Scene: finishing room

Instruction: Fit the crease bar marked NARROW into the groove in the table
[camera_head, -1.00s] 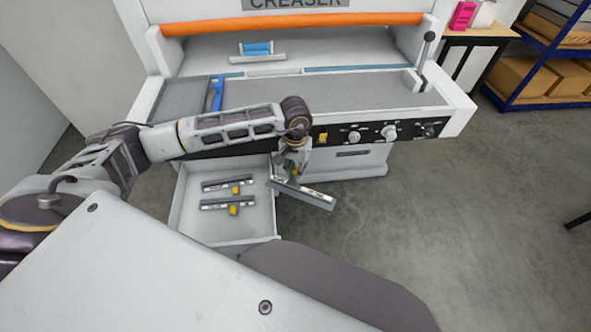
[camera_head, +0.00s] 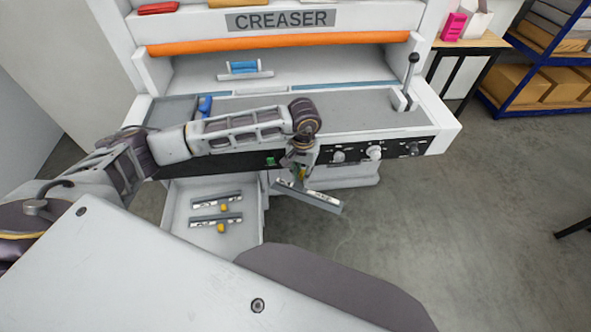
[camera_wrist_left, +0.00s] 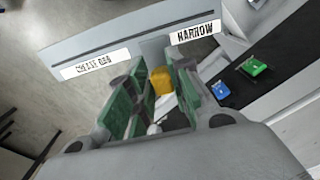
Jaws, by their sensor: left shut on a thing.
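My left gripper (camera_head: 302,172) is shut on the yellow knob (camera_wrist_left: 162,80) of a grey crease bar (camera_head: 312,196). The left wrist view shows the bar (camera_wrist_left: 130,38) with white labels reading NARROW and CREASE BAR. The bar hangs tilted in front of the creaser, right of the open drawer and below the table top, clear of both. The grey table (camera_head: 350,112) is above and behind it, with a thin blue strip (camera_head: 345,87) along its back. I cannot make out the groove clearly; my left arm covers part of the table. My right gripper is out of view.
The open drawer (camera_head: 178,238) holds two more bars (camera_head: 216,201) (camera_head: 215,220) with yellow knobs. A blue-handled part (camera_head: 244,70) sits at the back of the creaser. A lever (camera_head: 411,80) stands at the table's right end.

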